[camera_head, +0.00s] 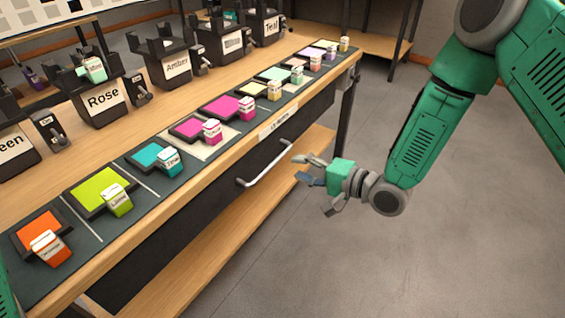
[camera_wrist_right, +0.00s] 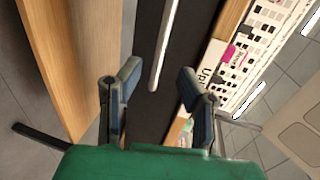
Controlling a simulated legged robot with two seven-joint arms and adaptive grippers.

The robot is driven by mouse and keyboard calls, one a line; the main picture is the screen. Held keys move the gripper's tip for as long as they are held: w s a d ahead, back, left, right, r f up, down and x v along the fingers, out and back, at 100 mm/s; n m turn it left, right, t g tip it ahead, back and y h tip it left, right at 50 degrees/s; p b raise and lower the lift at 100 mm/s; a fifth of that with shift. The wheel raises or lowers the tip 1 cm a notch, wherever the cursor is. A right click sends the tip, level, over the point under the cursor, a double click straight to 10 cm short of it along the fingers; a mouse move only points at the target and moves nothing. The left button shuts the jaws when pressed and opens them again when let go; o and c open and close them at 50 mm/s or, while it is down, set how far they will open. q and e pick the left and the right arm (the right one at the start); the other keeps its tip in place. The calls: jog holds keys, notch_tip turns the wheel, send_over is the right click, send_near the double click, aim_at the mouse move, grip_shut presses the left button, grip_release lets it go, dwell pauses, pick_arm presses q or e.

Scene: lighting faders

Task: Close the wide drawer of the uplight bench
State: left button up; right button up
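The wide drawer's black front (camera_head: 225,185) runs along the front of the wooden bench (camera_head: 335,62), under its top. A silver bar handle (camera_head: 266,163) is fixed to it. I cannot tell how far the drawer stands out. My right gripper (camera_head: 308,170) is open and empty, in front of the drawer and just right of the handle, apart from it. In the right wrist view the handle (camera_wrist_right: 166,45) and dark front (camera_wrist_right: 190,45) lie beyond the parted fingers (camera_wrist_right: 158,90). Only a green bit of my left arm shows at the left edge; its gripper is out of view.
Coloured square pads with small labelled blocks, such as an orange block (camera_head: 50,247), line the bench's front edge. Labelled black holders, such as Rose (camera_head: 103,97), stand behind. A wooden lower shelf (camera_head: 205,245) lies below the drawer. The floor (camera_head: 400,250) at right is clear.

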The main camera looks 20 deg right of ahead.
jog(key=v, duration=0.3)
jog(key=shift+s+d, duration=0.1)
jog(key=shift+s, duration=0.05)
pick_arm(q)
jog(key=shift+w, duration=0.15)
pick_arm(e)
jog(key=s+f+n+g+h+p, duration=0.5)
jog(key=s+f+p, duration=0.15)
jog(key=s, duration=0.55)
pick_arm(q)
notch_tip(320, 180, up, 9)
jog(key=p, duration=0.3)
jog(key=shift+r, duration=0.2)
pick_arm(e)
jog(key=s+d+n+g+h, duration=0.2)
jog(key=s+n+g, duration=0.1)
jog(key=s, duration=0.6)
jog(key=s+d+f+n+g+h, duration=0.1)
jog(key=s+d+n+g+h, duration=0.1)
jog(key=s, duration=0.7)
jog(key=shift+d+f+n+g+h, duration=0.3)
jog(key=shift+d+n+g, duration=0.2)
jog(key=shift+g, duration=0.3)
jog(key=shift+a, duration=0.1)
pick_arm(q)
jog(key=shift+c, duration=0.4)
